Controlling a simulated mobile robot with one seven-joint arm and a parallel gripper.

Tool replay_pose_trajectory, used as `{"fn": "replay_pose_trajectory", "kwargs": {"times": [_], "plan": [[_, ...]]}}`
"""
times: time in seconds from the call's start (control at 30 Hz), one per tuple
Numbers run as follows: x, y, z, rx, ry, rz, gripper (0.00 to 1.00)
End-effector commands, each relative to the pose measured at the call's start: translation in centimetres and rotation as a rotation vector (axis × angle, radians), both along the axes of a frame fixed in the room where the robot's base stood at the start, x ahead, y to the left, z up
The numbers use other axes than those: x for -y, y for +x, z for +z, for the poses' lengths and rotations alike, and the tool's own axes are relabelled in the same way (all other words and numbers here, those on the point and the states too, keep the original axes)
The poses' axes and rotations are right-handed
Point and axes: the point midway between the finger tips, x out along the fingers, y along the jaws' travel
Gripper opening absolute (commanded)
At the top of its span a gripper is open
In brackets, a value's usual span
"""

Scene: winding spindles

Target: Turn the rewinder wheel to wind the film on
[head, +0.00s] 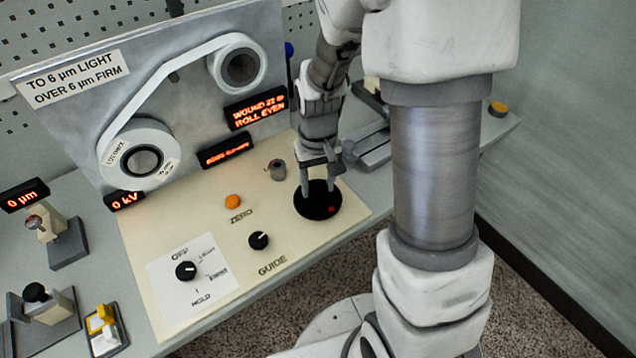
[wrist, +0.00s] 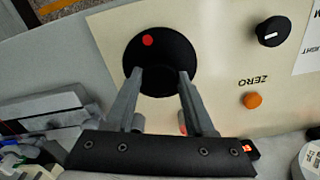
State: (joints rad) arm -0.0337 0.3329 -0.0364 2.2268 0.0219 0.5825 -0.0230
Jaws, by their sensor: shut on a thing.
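In the wrist view the fingers of my gripper (wrist: 161,76) stand on either side of that middle. The white film (head: 160,80) runs from the lower left roll (head: 115,160) to the smaller upper right roll (head: 219,79).
An orange button (head: 232,202), a guide knob (head: 258,240) and a grip knob (head: 185,271) stand left of the wheel. A grey device (head: 370,148) stands right of my gripper.

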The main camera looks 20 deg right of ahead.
Motion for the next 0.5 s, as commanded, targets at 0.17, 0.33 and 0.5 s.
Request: {"fn": "replay_pose_trajectory", "kwargs": {"times": [0.17,0.33,0.5], "plan": [[-0.06,0.06,0.10,0.002,0.000,-0.158,0.00],[-0.07,0.06,0.12,0.001,0.000,-0.293,0.00],[-0.08,0.06,0.11,0.001,0.000,-0.397,0.00]]}}
